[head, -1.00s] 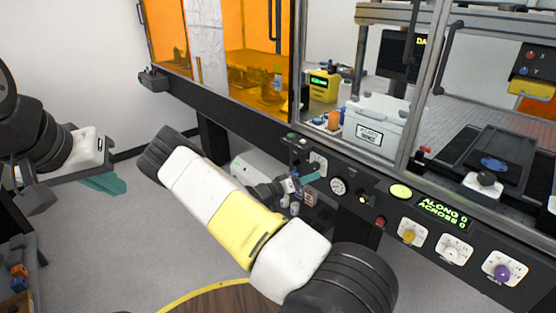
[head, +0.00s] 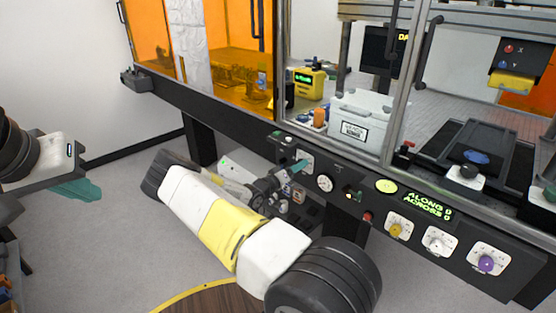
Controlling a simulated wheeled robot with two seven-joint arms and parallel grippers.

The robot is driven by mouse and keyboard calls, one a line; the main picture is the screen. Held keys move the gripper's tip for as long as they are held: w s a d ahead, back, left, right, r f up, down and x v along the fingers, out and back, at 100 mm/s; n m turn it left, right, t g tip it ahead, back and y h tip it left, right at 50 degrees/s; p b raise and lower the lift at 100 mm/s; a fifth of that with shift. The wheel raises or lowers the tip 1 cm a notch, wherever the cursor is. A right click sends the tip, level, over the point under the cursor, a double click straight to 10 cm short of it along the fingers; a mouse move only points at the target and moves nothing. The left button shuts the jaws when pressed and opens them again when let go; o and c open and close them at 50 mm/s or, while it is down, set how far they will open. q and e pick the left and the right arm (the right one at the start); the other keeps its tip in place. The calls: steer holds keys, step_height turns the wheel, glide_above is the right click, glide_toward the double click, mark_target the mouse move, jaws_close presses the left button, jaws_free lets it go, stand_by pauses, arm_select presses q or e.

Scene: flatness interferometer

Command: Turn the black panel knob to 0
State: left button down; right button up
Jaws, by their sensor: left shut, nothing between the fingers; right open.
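A white dial plate (head: 308,157) sits near the left end of the dark front panel. My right gripper (head: 299,166) has its teal fingertips at this plate, overlapping its lower left part. The black knob cannot be made out; it is probably behind the fingers, and its pointer and scale cannot be read. I cannot tell whether the fingers touch it. The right gripper is open, seen small from behind my forearm. My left gripper (head: 80,190) is shut and empty, out over the floor at the left, far from the panel.
Right of the plate are a round gauge (head: 325,183), a red button (head: 367,217), a green-lit button (head: 386,186) and a display (head: 428,206) reading ALONG 0, ACROSS 0. Yellow (head: 396,230), white (head: 437,242) and purple (head: 486,263) knobs follow. A wooden round top (head: 205,300) is below my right arm.

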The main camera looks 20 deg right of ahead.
steer(key=shift+c, duration=0.5)
jaws_close()
